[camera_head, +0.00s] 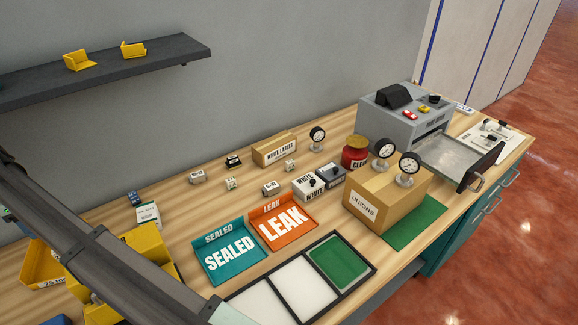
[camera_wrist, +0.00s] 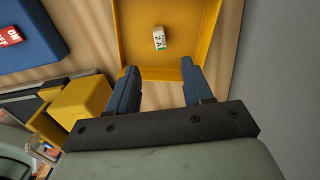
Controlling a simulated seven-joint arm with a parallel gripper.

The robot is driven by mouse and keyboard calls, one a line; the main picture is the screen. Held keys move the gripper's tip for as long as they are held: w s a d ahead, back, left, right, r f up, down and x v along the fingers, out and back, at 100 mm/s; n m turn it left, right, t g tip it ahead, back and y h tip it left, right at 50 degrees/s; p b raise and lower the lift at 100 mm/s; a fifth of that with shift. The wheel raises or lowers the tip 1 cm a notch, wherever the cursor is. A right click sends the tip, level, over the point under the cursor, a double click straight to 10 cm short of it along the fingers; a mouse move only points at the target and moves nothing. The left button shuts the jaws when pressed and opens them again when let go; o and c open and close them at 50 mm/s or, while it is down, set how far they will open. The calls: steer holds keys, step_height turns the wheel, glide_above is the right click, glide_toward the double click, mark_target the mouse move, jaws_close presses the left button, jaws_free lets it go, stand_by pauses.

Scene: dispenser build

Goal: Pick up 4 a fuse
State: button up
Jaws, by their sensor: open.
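In the wrist view, a small white fuse with a green band (camera_wrist: 159,38) lies alone in a yellow bin (camera_wrist: 128,30). Its marking is small and seems to read 2A; I cannot make it out surely. My gripper (camera_wrist: 158,66) is open and empty, its two blue fingers apart at the near edge of the bin, with the fuse beyond the gap between them. In the head view, yellow bins (camera_head: 45,268) stand at the left end of the bench, partly hidden by my arm. The gripper and fuse are not visible there.
In the head view, the SEALED tray (camera_head: 225,245), LEAK tray (camera_head: 282,215) and UNIONS box (camera_head: 362,205) occupy the bench. A dark shelf (camera_head: 120,62) overhangs the back left.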

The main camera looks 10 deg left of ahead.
steer(key=shift+w, duration=0.1)
stand_by(0.6)
steer(key=w+d, duration=0.6)
steer(key=w, duration=0.3)
steer(key=w+d, duration=0.5)
steer(key=w, duration=0.4)
glide_above(290, 161)
steer(key=f, duration=0.7)
steer(key=shift+w+a+f, duration=0.15)
steer(key=shift+w+f, duration=0.1)
steer(key=shift+f, duration=0.05)
steer(key=shift+s+f, duration=0.15)
steer(key=shift+f, duration=1.2)
steer(key=shift+s+f, duration=0.1)
steer(key=shift+f, duration=1.2)
steer(key=shift+c, duration=0.2)
